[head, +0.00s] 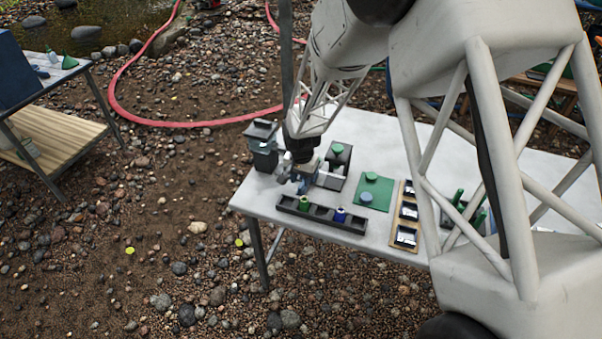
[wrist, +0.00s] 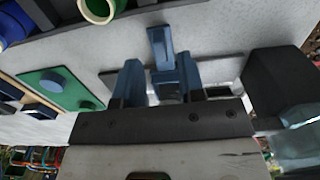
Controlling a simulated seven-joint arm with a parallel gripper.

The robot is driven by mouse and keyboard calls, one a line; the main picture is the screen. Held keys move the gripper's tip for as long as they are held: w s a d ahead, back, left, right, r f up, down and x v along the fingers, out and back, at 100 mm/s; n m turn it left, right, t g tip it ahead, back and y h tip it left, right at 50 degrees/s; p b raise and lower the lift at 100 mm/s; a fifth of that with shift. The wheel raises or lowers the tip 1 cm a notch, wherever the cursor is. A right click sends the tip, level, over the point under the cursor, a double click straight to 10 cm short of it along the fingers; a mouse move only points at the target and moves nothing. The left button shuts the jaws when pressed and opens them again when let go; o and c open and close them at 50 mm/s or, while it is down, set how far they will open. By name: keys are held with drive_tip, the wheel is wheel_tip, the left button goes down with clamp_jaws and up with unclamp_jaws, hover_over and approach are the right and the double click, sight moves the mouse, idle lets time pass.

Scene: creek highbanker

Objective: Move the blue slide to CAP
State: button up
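My gripper (head: 300,176) is low over the left part of the white table, behind a black rack. In the wrist view my gripper (wrist: 160,80) shows blue-grey fingers at each side of an upright blue piece (wrist: 158,42). I cannot tell if this piece is the blue slide, or if the fingers press on it. A green board (head: 372,184) carries a blue disc (head: 367,197) and a green knob; the board also shows in the wrist view (wrist: 35,80). No CAP marking is readable.
The black rack (head: 322,217) holds a green and a blue vial. A dark bin (head: 263,145) stands at the left edge. A dark device with a green top (head: 338,160) is just right of my gripper. A wooden tray (head: 402,225) stands right of the green board.

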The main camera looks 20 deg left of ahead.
sight(302, 186)
drive_tip(key=shift+f, duration=1.5)
clamp_jaws()
drive_tip(key=shift+d, duration=4.45)
unclamp_jaws()
